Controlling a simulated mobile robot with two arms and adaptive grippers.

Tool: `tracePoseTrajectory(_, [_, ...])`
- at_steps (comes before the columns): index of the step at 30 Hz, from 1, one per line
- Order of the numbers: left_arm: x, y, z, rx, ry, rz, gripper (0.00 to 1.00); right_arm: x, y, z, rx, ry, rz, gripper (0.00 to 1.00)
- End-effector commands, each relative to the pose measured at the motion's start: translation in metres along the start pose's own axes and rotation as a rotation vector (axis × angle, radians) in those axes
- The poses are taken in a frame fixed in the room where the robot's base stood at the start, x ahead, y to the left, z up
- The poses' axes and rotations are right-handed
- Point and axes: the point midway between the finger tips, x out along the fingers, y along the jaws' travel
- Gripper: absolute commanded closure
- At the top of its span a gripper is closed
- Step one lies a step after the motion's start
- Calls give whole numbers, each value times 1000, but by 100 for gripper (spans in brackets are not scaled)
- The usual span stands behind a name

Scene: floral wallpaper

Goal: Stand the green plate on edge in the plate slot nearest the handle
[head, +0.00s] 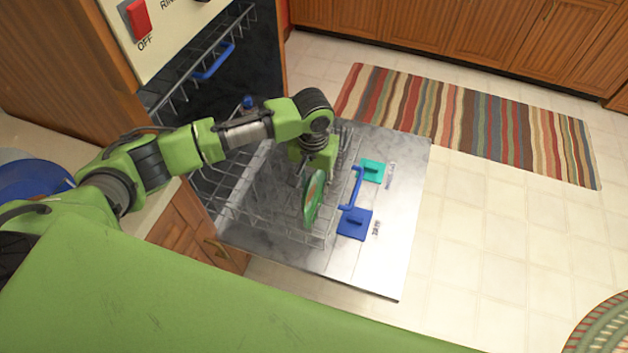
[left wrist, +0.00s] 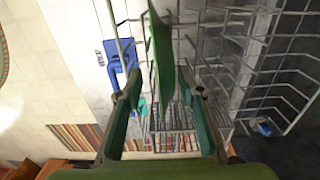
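The green plate (head: 314,200) stands on edge, close to upright, in the lower dishwasher rack (head: 262,218), near the side with the blue handle (head: 357,188). My left gripper (head: 311,172) is above the plate, pointing down. In the left wrist view the plate (left wrist: 161,48) lies between my spread fingers (left wrist: 165,92), with gaps visible on both sides. The handle (left wrist: 117,62) is just left of the plate there. The plate's lower edge is partly hidden by wires, so I cannot tell exactly which slot it sits in. My right gripper is in neither view.
The rack rests over the open dishwasher door (head: 385,265), which has blue (head: 354,224) and teal (head: 373,171) lids on it. An upper rack (head: 212,62) is at the back left. A striped rug (head: 470,125) lies on open tiled floor. A blue bowl (head: 35,180) is on the left counter.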

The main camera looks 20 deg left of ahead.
Motion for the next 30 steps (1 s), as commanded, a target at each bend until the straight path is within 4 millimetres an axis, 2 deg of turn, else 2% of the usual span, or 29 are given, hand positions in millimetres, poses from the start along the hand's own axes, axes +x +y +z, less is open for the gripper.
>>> tracePoseTrajectory(8, [0, 0, 0, 0, -1, 0, 66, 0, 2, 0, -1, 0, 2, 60])
tracePoseTrajectory(11, [-7, 0, 0, 0, 1, 1, 66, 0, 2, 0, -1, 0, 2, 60])
tracePoseTrajectory(14, [-21, 0, 0, 1, 1, 2, 66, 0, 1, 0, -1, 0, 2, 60])
tracePoseTrajectory(24, [-92, 0, -1, 1, 3, 1, 66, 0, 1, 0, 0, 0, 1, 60])
tracePoseTrajectory(30, [-116, 0, -1, 0, 1, 0, 66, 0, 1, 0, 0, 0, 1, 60])
